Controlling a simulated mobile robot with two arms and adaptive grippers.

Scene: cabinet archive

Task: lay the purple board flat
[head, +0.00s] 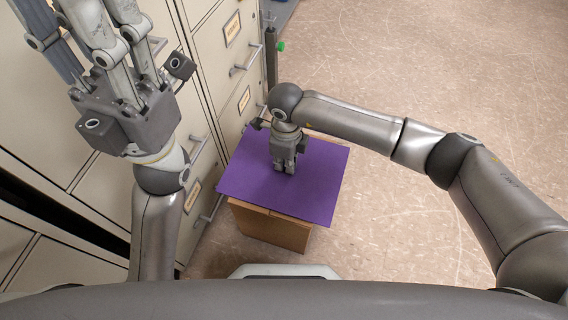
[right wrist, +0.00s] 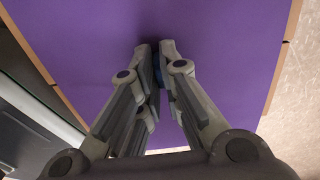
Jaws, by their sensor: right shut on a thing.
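The purple board (head: 318,180) lies about level on top of a brown box (head: 272,228), slightly turned and overhanging the front edge. It fills much of the right wrist view (right wrist: 225,50). My right gripper (head: 285,170) points down at the middle of the board. In the right wrist view its fingertips (right wrist: 158,62) are close together around a small dark-blue piece at the board's surface, perhaps a knob; the fingers hide most of it. My left gripper (head: 92,25) is raised at the upper left, away from the board, fingers spread and empty; some fingertips are near the frame edge.
Beige file cabinets (head: 225,75) with handles and labels stand close along the left of the board. A dark post with a green knob (head: 281,46) stands behind. The speckled floor (head: 430,60) to the right is clear.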

